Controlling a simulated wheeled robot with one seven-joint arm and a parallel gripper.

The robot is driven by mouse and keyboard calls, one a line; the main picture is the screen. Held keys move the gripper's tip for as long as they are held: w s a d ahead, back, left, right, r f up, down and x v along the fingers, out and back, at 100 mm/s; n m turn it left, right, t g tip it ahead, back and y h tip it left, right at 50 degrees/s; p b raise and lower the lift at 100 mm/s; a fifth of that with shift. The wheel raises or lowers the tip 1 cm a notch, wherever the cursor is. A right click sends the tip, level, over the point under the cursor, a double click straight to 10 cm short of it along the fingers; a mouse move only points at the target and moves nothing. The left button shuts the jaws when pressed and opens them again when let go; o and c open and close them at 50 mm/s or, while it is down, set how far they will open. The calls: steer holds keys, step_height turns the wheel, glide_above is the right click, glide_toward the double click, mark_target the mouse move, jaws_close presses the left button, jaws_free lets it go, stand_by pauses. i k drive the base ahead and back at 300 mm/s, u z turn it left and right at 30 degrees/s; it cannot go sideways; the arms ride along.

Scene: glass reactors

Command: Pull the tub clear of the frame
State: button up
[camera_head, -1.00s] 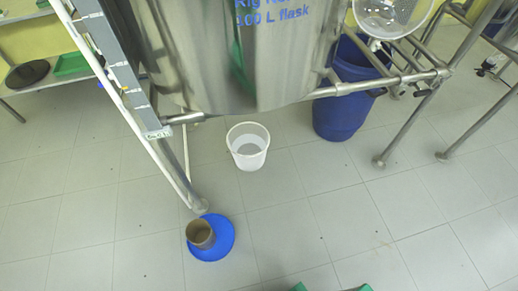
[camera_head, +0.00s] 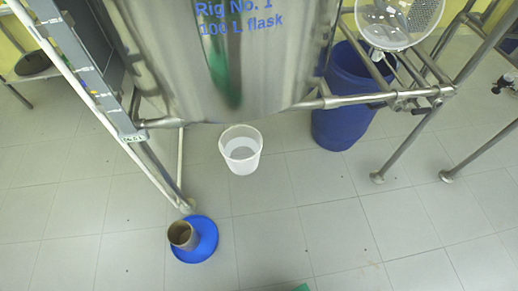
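A white, open-topped tub (camera_head: 241,163) stands upright on the tiled floor below the front edge of the steel flask. A larger blue tub (camera_head: 338,128) stands behind and to its right, partly under the pipe frame (camera_head: 370,99). The frame's rail and a white perforated bowl hide part of the blue tub's upper side. I cannot tell which of the two the task names. My gripper is not clearly in view. Only a small green sliver shows at the bottom edge, and I cannot tell what it is.
A blue disc (camera_head: 208,244) with a brown cup (camera_head: 183,236) on it lies on the floor at left, near a frame leg (camera_head: 158,171). The steel flask (camera_head: 225,70) hangs overhead. Right frame legs (camera_head: 408,143) reach the floor. The floor in front is clear.

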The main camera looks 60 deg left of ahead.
mark_target(241, 146)
steer(key=u, duration=0.05)
steer(key=i, duration=2.8)
steer(key=u, duration=4.45)
steer(key=i, duration=0.3)
steer(key=u, duration=0.25)
